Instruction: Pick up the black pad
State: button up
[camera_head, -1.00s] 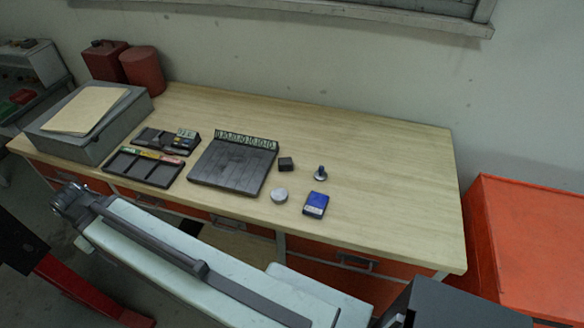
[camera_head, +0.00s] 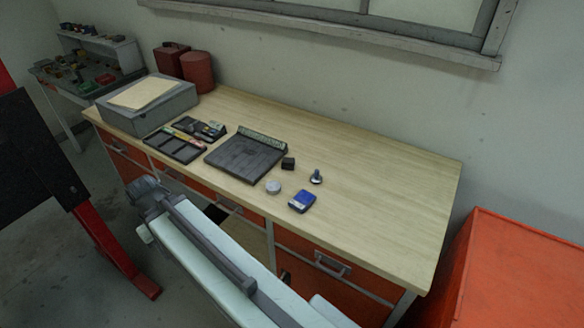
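A small black block (camera_head: 288,163) sits on the wooden bench, just right of a broad dark slab (camera_head: 240,160) with a patterned strip along its back edge. Both are dark and lie apart, so I cannot tell which one is the black pad. My pale arm reaches in from the bottom of the view, in front of the bench. The dark end of my arm, perhaps my gripper (camera_head: 150,194), is left of and well apart from both. No fingers can be made out there, and nothing is seen held.
Near the block on the bench (camera_head: 400,190) are a grey disc (camera_head: 273,187), a dark knob (camera_head: 316,177) and a blue box (camera_head: 302,201). A black tray (camera_head: 176,148) and a grey case (camera_head: 150,112) stand left. The bench's right part is clear. An orange cabinet (camera_head: 520,265) stands right.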

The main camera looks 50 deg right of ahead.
aim_at(287, 163)
jog(key=u, duration=0.2)
jog(key=i, duration=1)
